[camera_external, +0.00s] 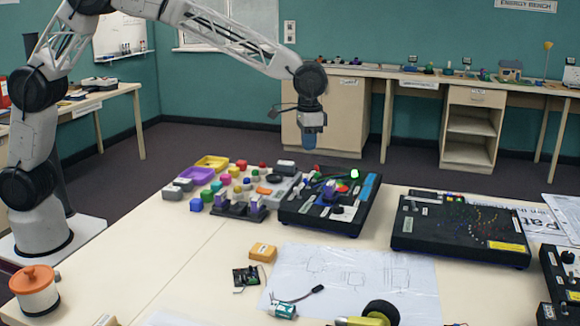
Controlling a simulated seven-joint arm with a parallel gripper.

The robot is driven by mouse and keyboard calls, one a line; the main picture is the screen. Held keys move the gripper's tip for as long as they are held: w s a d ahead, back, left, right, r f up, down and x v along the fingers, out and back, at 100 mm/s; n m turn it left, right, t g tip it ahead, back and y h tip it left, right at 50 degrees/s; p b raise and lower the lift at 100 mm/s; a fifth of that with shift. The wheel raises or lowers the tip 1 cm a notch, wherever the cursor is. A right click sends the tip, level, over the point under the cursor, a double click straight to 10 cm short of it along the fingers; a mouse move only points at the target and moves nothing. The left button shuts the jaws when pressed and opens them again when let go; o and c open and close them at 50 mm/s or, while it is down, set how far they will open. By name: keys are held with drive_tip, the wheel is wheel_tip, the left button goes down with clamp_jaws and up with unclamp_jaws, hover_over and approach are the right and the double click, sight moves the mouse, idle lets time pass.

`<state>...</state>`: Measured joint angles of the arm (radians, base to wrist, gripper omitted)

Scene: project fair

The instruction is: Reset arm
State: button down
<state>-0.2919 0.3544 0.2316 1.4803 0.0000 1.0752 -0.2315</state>
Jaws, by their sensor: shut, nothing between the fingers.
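My arm reaches in from the left. My gripper (310,140) hangs pointing down in the air above the back of the table (180,255). It is shut and holds nothing. Below and around it are a black board (290,208) with a lit green light and a grey tray (285,188) with small parts. The fingertips are small in this view, and a clear gap shows between them and the things on the table.
Several coloured blocks and a purple tray (197,175) lie left of the black board. A second black board (460,248) stands at the right. A paper sheet (400,275), a yellow block (262,252) and an orange-lidded jar (36,292) are nearer. The table's left-middle is clear.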

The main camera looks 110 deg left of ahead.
drive_tip(key=shift+r, duration=0.25)
drive_tip(key=s+d+r+m, duration=0.1)
drive_tip(key=s+d+r, duration=0.4)
drive_tip(key=s, duration=0.4)
drive_tip(key=s+d+r+m+t, duration=0.1)
drive_tip(key=s+d+r, duration=0.2)
drive_tip(key=s+d, duration=0.4)
drive_tip(key=s+d+r+m, duration=0.1)
drive_tip(key=s+d+r, duration=0.4)
drive_tip(key=s, duration=0.5)
drive_tip(key=s+d+f+m, duration=0.1)
drive_tip(key=s+d+f, duration=0.1)
drive_tip(key=s, duration=0.8)
drive_tip(key=s+d+f+m+t, duration=0.1)
drive_tip(key=s+d, duration=0.3)
drive_tip(key=s, duration=0.7)
drive_tip(key=s+d+f+m, duration=0.1)
drive_tip(key=s+d+f, duration=0.2)
drive_tip(key=s, duration=0.8)
drive_tip(key=shift+s+d+t, duration=0.15)
drive_tip(key=shift+d+t, duration=0.15)
drive_tip(key=shift+d, duration=0.1)
